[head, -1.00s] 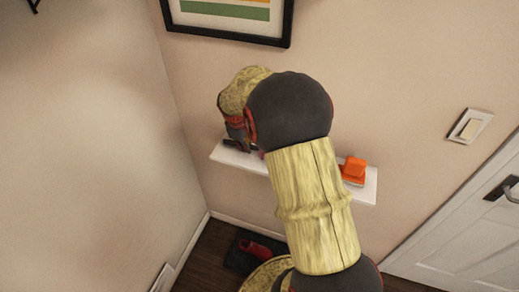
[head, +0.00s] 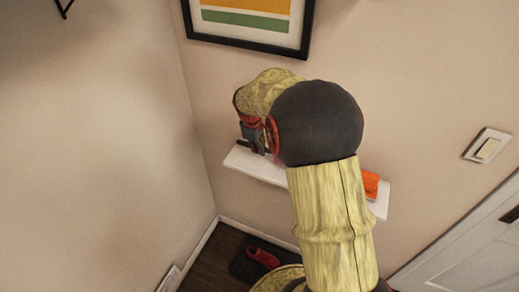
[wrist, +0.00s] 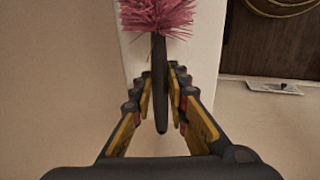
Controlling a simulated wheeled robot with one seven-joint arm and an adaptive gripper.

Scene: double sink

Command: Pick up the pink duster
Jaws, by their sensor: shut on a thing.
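The pink duster (wrist: 158,14) shows at the top of the wrist view, with a fluffy pink head and a dark handle (wrist: 160,90) that runs down between the fingers. My gripper (wrist: 165,85) is shut on the dark handle. The white shelf (wrist: 136,58) lies behind the duster; I cannot tell whether the two touch. In the head view, my gripper (head: 252,146) is at the left part of the shelf (head: 250,168), and my arm hides most of the duster there.
An orange object (head: 370,184) sits on the shelf's right part, partly behind my arm. A framed picture (head: 250,22) hangs above. A red shoe (head: 263,258) lies on a dark mat on the floor below. A light switch (head: 487,145) and a white door (head: 470,250) are at right.

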